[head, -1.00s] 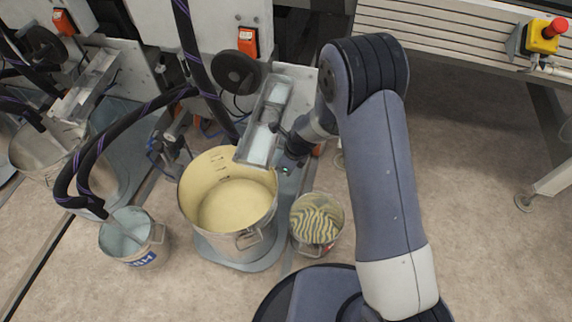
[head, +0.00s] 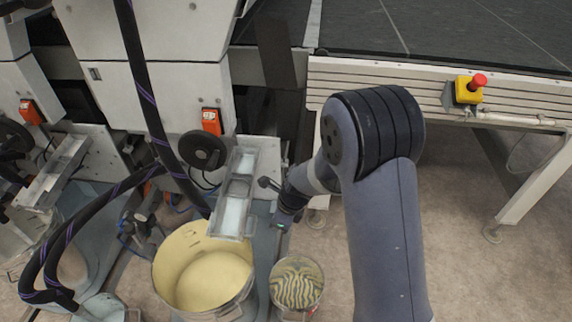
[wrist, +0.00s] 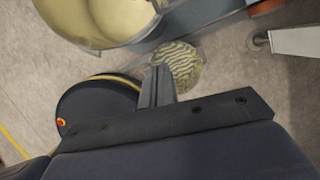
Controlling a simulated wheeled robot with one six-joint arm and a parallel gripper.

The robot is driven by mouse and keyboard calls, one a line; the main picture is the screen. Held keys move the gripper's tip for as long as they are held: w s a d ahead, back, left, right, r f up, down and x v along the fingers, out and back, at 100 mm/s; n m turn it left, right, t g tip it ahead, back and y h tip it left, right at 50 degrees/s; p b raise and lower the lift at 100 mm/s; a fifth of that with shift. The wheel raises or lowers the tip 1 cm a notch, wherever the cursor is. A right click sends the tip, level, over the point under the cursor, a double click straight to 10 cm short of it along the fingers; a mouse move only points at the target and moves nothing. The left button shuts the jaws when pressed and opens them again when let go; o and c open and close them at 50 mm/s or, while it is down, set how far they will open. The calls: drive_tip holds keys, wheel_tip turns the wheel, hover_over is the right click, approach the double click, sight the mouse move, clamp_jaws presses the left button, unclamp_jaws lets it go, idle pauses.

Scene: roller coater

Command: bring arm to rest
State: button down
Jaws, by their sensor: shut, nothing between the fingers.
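My arm reaches up from the bottom of the head view, bends at the elbow and points down and left beside the machine. My gripper (wrist: 161,75) shows in the wrist view with its two fingers together and nothing between them. Its fingertips appear over the floor side of a small can with striped yellow and dark contents (wrist: 178,66); the gap between them is hard to judge. In the head view my wrist is just above that can (head: 297,284), and the fingers are not clearly visible there.
A large pot of cream-coloured liquid (head: 165,261) stands left of the can, under a metal trough (head: 238,190) of the coater. Dark hoses (head: 150,100) hang at left. A conveyor (head: 440,85) with a red emergency button (head: 478,80) is at right. Floor below it is open.

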drive_tip(key=shift+f, duration=0.1)
drive_tip(key=w+a+f+b, duration=0.1)
drive_tip(key=a+f+b, duration=0.2)
drive_tip(key=a+f, duration=0.4)
drive_tip(key=shift+w+f, duration=0.35)
drive_tip(key=shift+f, duration=1.2)
